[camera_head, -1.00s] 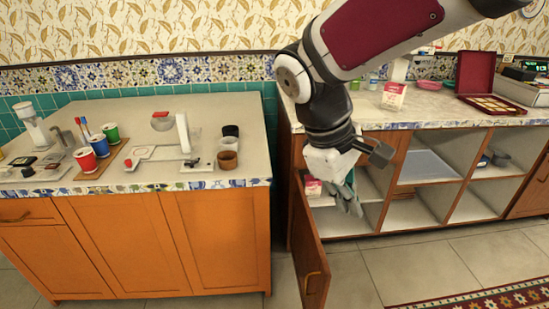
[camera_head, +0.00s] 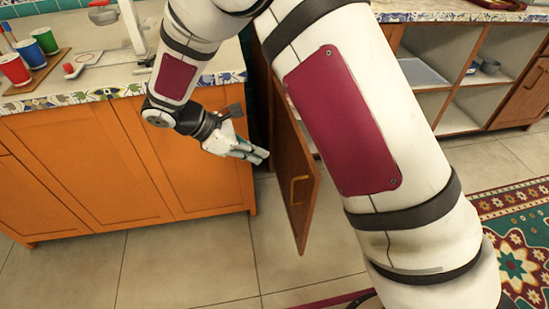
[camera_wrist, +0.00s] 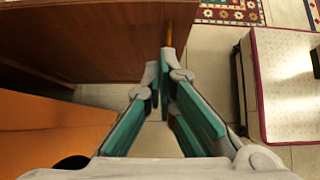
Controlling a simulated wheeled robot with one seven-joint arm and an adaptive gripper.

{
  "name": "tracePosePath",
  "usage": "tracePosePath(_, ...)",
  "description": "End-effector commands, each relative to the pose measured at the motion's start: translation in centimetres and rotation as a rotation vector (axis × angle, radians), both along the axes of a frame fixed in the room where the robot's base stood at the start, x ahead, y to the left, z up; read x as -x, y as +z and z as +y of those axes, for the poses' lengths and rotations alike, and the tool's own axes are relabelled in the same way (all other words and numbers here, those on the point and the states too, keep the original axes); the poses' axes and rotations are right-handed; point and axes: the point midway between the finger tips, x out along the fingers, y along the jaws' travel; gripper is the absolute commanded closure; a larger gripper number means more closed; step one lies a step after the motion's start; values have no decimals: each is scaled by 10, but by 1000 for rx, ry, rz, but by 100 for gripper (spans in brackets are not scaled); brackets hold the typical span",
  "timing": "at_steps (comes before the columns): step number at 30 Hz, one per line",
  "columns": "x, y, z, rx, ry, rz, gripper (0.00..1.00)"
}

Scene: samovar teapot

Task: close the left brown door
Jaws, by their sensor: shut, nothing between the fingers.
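The left brown door (camera_head: 305,195) stands open, swung out from the right-hand cabinet, with a curved brass handle (camera_head: 297,190) near its front edge. It fills the upper left of the wrist view (camera_wrist: 95,40). My gripper (camera_head: 264,157) is shut and empty, left of the door, its fingertips close to the panel. In the wrist view my gripper (camera_wrist: 167,72) points at the door near its free edge; I cannot tell whether they touch. My arm hides part of the cabinet opening behind the door.
An orange cabinet (camera_head: 90,175) stands close on the left, with cups and small items on its top. Open shelves (camera_head: 470,105) lie to the right. The tiled floor (camera_head: 190,265) in front is clear. A patterned rug (camera_head: 510,220) lies at the right.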

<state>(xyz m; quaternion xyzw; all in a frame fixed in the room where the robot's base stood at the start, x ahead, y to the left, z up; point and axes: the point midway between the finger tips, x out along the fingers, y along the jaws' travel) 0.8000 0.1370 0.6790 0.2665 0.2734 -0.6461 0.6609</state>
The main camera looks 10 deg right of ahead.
Motion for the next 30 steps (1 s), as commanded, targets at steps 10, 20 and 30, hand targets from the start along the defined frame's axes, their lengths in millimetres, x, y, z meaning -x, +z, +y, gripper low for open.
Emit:
tracePosePath(10,0,-48,-47,1,-6,1,100)
tracePosePath(20,-1,-64,-91,-2,-5,-2,100)
tracePosePath(30,-1,-63,-104,-3,-3,0,100)
